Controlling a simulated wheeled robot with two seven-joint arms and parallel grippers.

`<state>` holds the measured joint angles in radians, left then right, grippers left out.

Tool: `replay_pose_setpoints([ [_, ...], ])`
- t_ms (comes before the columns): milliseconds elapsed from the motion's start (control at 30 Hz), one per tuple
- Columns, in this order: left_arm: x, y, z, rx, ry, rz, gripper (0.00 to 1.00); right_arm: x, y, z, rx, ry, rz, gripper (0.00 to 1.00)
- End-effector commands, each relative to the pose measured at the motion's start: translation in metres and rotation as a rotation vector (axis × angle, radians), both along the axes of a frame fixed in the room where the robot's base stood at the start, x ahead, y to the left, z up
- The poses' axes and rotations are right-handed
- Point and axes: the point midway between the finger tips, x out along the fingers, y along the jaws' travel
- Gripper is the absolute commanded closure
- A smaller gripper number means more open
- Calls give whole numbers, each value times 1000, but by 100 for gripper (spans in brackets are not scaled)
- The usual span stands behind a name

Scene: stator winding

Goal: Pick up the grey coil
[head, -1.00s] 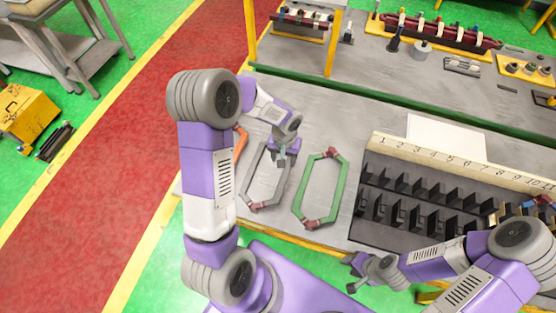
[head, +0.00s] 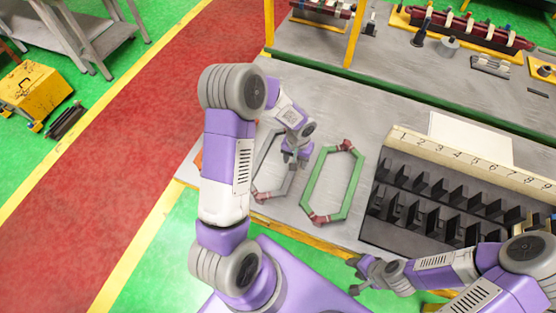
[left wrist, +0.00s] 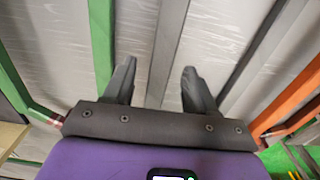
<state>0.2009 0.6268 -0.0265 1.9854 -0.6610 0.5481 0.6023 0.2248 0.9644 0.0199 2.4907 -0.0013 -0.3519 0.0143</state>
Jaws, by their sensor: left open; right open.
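The grey coil (head: 289,182) lies flat on the grey table, partly hidden behind my left arm and gripper. My left gripper (head: 295,160) is open above the coil's right side, beside the green coil. In the left wrist view, a long grey side of the grey coil (left wrist: 168,45) runs between the two spread fingers (left wrist: 158,78). The fingers do not grip it; I cannot tell how high above it they are. My right gripper (head: 356,274) is open and empty in front of the table's edge.
A green coil (head: 310,188) lies just right of the grey one. An orange coil (left wrist: 290,105) lies on the other side. A black slotted rack (head: 395,238) with a numbered strip (head: 460,160) stands to the right. A white sheet (head: 470,138) lies behind it.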

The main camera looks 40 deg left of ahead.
Motion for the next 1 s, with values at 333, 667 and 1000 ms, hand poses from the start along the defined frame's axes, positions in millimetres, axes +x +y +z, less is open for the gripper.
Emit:
replay_pose_setpoints([
  [333,1,1,-35,0,1,1,44,0,0,-1,0,0,0,57],
  [667,1,1,-35,0,0,0,68,0,0,-1,0,0,0,57],
  [1000,1,1,-34,0,1,0,100,0,0,-1,0,0,0,57],
])
